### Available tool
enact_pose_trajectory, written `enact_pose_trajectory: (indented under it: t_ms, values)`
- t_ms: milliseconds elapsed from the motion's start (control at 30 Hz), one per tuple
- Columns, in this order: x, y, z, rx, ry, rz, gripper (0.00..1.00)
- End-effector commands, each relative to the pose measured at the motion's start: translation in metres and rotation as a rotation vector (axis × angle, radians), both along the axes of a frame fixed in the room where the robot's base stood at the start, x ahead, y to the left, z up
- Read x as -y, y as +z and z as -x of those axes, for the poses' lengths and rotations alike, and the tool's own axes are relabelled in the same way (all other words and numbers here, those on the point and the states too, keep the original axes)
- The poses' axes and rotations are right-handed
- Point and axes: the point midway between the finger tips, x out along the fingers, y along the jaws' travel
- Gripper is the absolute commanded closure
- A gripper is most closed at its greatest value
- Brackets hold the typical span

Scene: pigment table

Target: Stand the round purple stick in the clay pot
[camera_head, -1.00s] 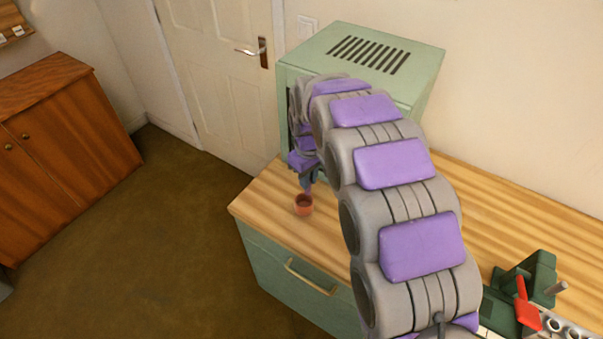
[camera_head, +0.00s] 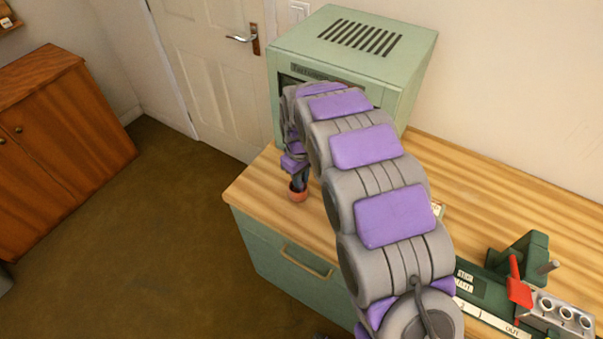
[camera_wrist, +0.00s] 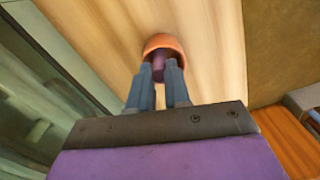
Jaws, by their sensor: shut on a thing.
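The clay pot (camera_head: 298,196) is small and orange-brown and stands near the front left corner of the wooden counter. In the wrist view the clay pot (camera_wrist: 160,42) is at the top centre, just past my fingertips. My gripper (camera_head: 299,183) points down at the pot's mouth. In the wrist view my gripper (camera_wrist: 165,70) is shut on the round purple stick (camera_wrist: 158,70), which shows between the blue-grey fingers with its end at or inside the pot's mouth. How deep the stick reaches and whether it touches the pot's bottom cannot be seen.
A green cabinet with a vented top (camera_head: 360,38) stands behind my gripper. A green stick maker (camera_head: 470,283) with a red lever and a holed grey block is at the right. The counter edge is close to the pot's left.

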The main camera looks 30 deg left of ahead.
Motion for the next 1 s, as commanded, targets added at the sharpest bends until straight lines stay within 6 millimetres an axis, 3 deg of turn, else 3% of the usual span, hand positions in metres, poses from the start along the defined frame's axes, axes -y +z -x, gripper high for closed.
enact_pose_trajectory:
  t_ms: [233, 267, 533, 833, 1000]
  values:
    - [0.0, 0.0, 0.0, 0.001, 0.0, -0.002, 1.0]
    - [0.001, 0.0, 0.0, 0.001, 0.0, -0.002, 0.8]
    - [0.007, 0.004, 0.0, 0.002, 0.0, -0.01, 0.54]
    - [-0.001, 0.002, 0.0, 0.002, 0.0, -0.002, 0.53]
    - [0.0, 0.022, -0.001, 0.005, 0.0, -0.006, 0.53]
